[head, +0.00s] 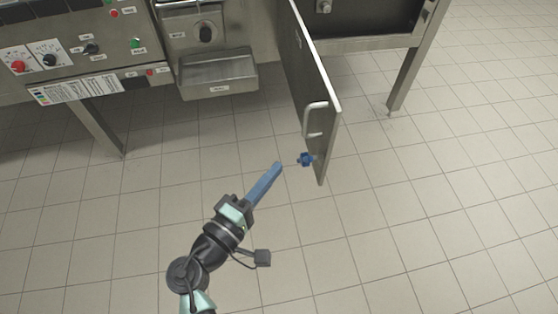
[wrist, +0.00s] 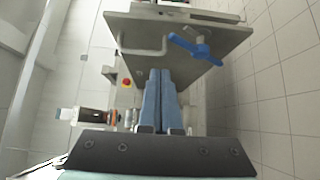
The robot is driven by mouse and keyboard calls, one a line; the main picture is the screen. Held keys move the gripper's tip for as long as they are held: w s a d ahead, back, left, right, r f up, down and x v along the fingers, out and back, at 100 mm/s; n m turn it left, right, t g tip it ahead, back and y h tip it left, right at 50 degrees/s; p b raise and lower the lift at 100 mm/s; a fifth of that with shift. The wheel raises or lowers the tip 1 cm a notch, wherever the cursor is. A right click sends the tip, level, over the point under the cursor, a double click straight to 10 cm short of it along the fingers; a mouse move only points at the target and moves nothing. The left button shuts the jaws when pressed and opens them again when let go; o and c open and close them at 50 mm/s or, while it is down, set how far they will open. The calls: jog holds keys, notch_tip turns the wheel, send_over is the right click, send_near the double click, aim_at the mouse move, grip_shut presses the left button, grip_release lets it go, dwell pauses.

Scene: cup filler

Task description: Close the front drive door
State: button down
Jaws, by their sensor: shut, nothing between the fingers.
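The front drive door (head: 309,75) is a grey metal panel standing swung out from the machine, seen nearly edge-on in the head view. It carries a pale bar handle (head: 308,118) and a blue knob (head: 306,159) near its outer end. In the wrist view the door (wrist: 215,45) lies ahead, with the handle (wrist: 141,50) left of the blue knob (wrist: 195,47). My gripper (head: 278,166) has long blue fingers, shut together and empty. Its tips (wrist: 161,72) point towards the door, left of the knob in the head view, and appear apart from it.
The machine's control panel (head: 75,50) with knobs and buttons is at the upper left. A metal tray (head: 217,75) juts out left of the door. Table legs (head: 404,80) stand at left and right. The tiled floor (head: 440,200) is clear at right.

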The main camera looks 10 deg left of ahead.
send_near(323, 134)
jog(key=w, duration=0.2)
jog(key=w+a+b, duration=0.1)
jog(key=w, duration=0.1)
jog(key=shift+a, duration=0.1)
jog(key=shift+w+d, duration=0.35)
jog(key=shift+d, duration=0.6)
jog(key=shift+w+d, duration=0.3)
jog(key=shift+d, duration=0.65)
jog(key=shift+d, duration=0.15)
